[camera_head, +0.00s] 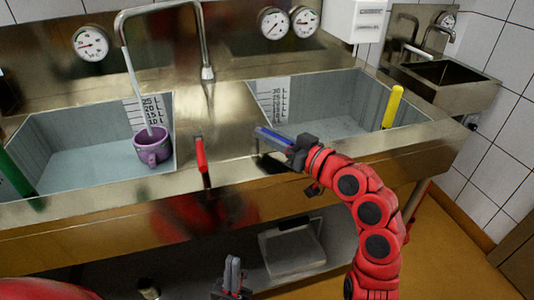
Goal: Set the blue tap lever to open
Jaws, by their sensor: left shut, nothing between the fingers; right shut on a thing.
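The blue tap lever (270,136) is on the sink counter at the left edge of the right basin, lying nearly flat and pointing up-left. My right gripper (289,146) is shut on its right end. The lever's pivot is hidden or too small to tell. A red lever (201,157) stands on the counter's front edge to the left. My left gripper (232,264) is shut and empty, low in front of the counter. A curved tap (205,45) arches over the left basin. A pale stream runs from its spout into a purple mug (152,147).
The left basin (85,168) holds the mug and a green post (20,180). The right basin (335,122) has a yellow post (392,107). Dial gauges (91,43) line the back panel. A small sink (445,75) is at far right. A grey bin (292,249) sits below the counter.

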